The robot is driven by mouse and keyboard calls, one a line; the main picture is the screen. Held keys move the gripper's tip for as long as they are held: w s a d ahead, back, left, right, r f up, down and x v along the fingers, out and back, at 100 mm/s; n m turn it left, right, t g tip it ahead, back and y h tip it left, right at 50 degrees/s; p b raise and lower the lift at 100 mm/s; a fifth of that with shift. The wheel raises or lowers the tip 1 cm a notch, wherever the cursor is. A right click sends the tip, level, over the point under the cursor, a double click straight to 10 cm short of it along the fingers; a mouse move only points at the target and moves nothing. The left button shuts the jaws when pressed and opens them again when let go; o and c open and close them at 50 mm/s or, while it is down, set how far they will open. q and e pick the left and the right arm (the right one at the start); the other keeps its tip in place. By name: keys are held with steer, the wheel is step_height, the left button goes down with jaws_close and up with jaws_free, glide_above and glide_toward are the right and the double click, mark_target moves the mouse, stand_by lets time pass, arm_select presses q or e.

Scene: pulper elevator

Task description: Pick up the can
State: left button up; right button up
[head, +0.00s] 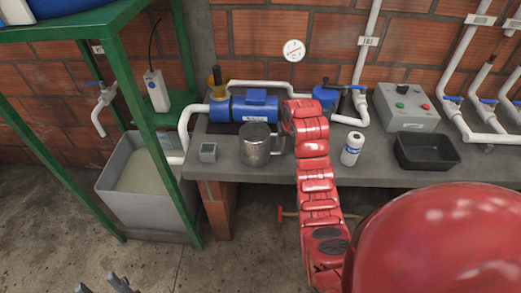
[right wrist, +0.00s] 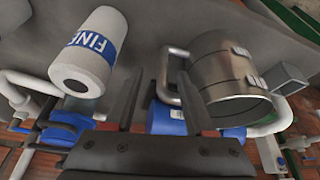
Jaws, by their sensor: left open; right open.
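A metal can (head: 255,145) with a side handle stands on the bench left of my right arm. In the right wrist view the metal can (right wrist: 232,85) is on the right, its handle (right wrist: 168,78) appearing between my fingertips without visible contact. A white can (head: 351,149) with a blue label stands right of the arm; it shows upper left in the right wrist view (right wrist: 92,55), labelled "FINE". My right gripper (right wrist: 162,76) is open and empty; my arm hides it in the head view. My left gripper (head: 118,284) is open at the lower left, away from the bench.
The grey bench (head: 385,174) also holds a blue pump (head: 256,107), a small grey block (head: 208,152), a black tray (head: 427,152) and a button box (head: 405,106). A green frame (head: 150,150) and grey tub (head: 150,205) stand left.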

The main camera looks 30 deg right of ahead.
mark_target(283, 141)
steer(key=w+f+p, duration=0.2)
steer(key=f, duration=0.1)
steer(key=shift+w+d+f, duration=0.1)
steer(key=shift+w+f, duration=0.1)
steer(key=shift+f, duration=0.05)
steer(key=shift+w+d+f+p, duration=0.1)
steer(key=shift+f+p, duration=0.1)
steer(key=shift+f, duration=0.15)
steer(key=shift+w+f+p, duration=0.1)
steer(key=shift+f+p, duration=0.05)
steer(key=shift+f, duration=0.15)
jaws_close()
stand_by(1.0)
